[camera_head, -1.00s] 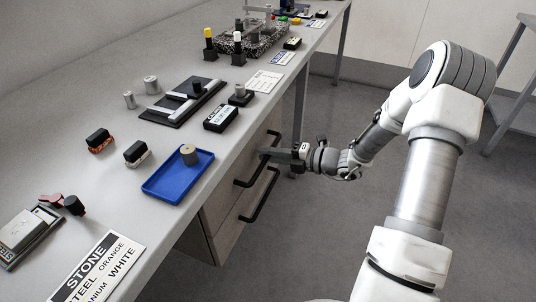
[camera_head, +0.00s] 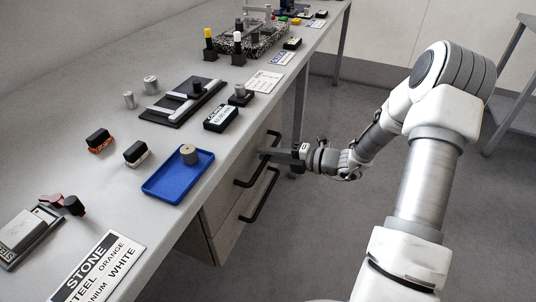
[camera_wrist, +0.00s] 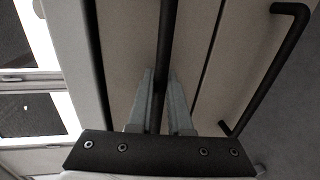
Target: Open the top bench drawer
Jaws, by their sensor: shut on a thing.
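The bench drawer unit (camera_head: 225,222) is pale, with black bar handles, under the bench's right edge. The top drawer's handle (camera_head: 244,184) is the upper bar, and it also shows in the wrist view (camera_wrist: 168,30). My gripper (camera_head: 270,153) is at the far end of this handle. In the wrist view my gripper (camera_wrist: 160,100) has its two grey fingers on either side of the bar, shut on it. The top drawer front (camera_wrist: 135,50) looks about flush; I cannot tell whether a small gap shows. My fingers hide part of the bar.
A lower handle (camera_head: 262,196) sits below, and also at right in the wrist view (camera_wrist: 270,70). The bench top (camera_head: 100,185) holds a blue tray (camera_head: 165,187), a black labelled box (camera_head: 220,118) and several small parts. The floor (camera_head: 310,235) beside the drawers is clear.

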